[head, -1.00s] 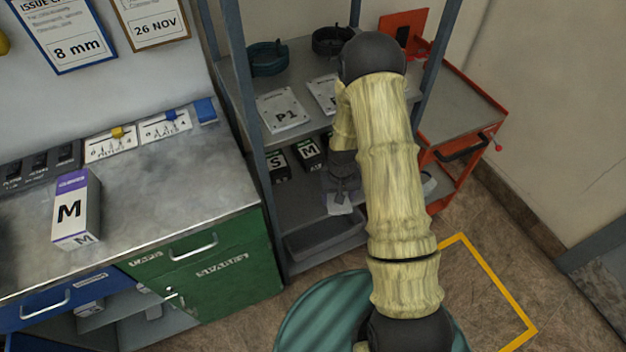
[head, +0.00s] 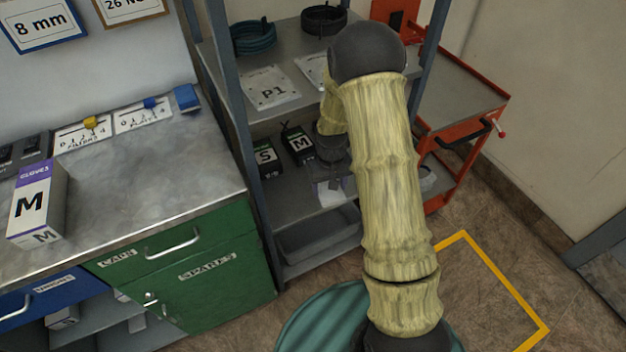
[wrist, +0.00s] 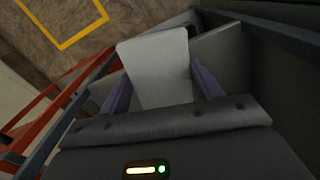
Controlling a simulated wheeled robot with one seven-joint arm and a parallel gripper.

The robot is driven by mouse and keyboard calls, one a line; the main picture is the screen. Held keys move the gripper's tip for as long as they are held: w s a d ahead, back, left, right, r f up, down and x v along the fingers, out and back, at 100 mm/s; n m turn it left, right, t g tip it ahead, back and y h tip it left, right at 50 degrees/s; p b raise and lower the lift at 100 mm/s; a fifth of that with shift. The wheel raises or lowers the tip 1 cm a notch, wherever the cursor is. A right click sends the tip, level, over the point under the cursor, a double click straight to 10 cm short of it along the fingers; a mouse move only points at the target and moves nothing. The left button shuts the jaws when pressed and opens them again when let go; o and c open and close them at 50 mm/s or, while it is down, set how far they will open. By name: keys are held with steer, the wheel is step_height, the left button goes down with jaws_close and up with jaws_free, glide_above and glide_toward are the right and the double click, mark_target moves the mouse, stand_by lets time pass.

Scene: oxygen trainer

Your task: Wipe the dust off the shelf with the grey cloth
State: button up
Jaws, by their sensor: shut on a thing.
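My gripper (wrist: 160,82) is shut on the grey cloth (wrist: 158,60), which shows pale and flat between the two purple fingers in the wrist view. In the head view the cloth (head: 336,194) is a small light patch at the end of my arm, partly hidden by the gripper (head: 328,182). The gripper is inside the shelf unit, low over the middle shelf (head: 290,206), to the right of two dark boxes. I cannot tell whether the cloth touches the shelf. No dust can be made out. My arm hides the right part of the shelf.
Dark boxes marked S (head: 265,157) and M (head: 298,145) stand on the same shelf. The upper shelf holds P1 packets (head: 268,88) and coiled hoses (head: 254,37). Blue-grey posts (head: 232,110) frame the opening. A grey bin (head: 318,238) sits below; a red trolley (head: 462,135) stands right.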

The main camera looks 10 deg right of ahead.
mark_target(325, 186)
steer(key=f+b, duration=0.1)
steer(key=b, duration=0.1)
steer(key=f+b, duration=0.1)
steer(key=b, duration=0.1)
steer(key=shift+w+a, duration=0.2)
steer(key=shift+w, duration=0.1)
steer(key=f+b, duration=0.1)
steer(key=b, duration=0.2)
steer(key=n+b, duration=0.1)
steer(key=b, duration=0.3)
steer(key=shift+w+a+f, duration=0.1)
steer(key=shift+a+f, duration=0.15)
steer(key=shift+f, duration=0.1)
steer(key=b, duration=0.3)
steer(key=f+b, duration=0.1)
steer(key=b, duration=0.3)
steer(key=a+f+n+b, duration=0.1)
steer(key=b, duration=0.3)
steer(key=shift+s+f, duration=0.2)
steer(key=shift+s, duration=0.15)
steer(key=shift+f+b, duration=0.15)
steer(key=shift+b, duration=1)
steer(key=shift+w+a+f+n+b, duration=0.15)
steer(key=shift+n+b, duration=0.15)
steer(key=shift+b, duration=0.55)
